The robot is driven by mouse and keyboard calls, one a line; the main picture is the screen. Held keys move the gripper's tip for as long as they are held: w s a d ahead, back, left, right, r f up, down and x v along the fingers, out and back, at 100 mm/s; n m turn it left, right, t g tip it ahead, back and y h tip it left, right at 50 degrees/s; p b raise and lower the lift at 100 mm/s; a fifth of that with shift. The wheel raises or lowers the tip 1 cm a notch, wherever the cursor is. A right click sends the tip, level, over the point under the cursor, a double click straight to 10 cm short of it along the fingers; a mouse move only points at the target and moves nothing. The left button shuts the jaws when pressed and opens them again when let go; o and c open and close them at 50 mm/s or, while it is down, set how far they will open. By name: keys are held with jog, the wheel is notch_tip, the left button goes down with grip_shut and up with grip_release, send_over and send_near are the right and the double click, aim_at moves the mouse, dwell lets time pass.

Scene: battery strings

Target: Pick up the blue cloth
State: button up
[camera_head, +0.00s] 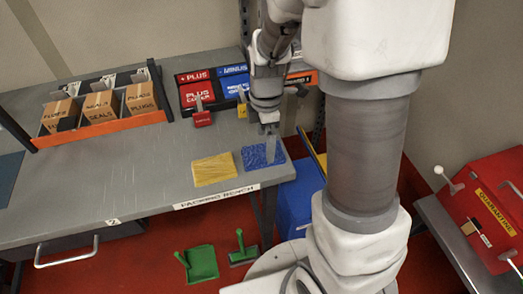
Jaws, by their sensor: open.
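The blue cloth (256,157) lies flat on the grey packing bench (110,180), near its right front corner. A yellow cloth (213,169) lies just to its left, with a narrow gap between them. My gripper (270,132) points down over the right part of the blue cloth and covers some of it. It is open, with nothing seen between its fingers. I cannot tell how far the fingertips are from the cloth.
Red and blue labelled bins (197,92) stand at the bench's back. An orange-edged rack (105,123) with cartons is at the left. A green dustpan (201,263) and brush (243,248) lie on the red floor. A red quarantine box (492,205) stands at the right.

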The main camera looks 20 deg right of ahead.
aim_at(263, 155)
notch_tip(263, 155, down, 4)
jog(key=shift+w+d+f, duration=0.1)
jog(key=c, duration=1.1)
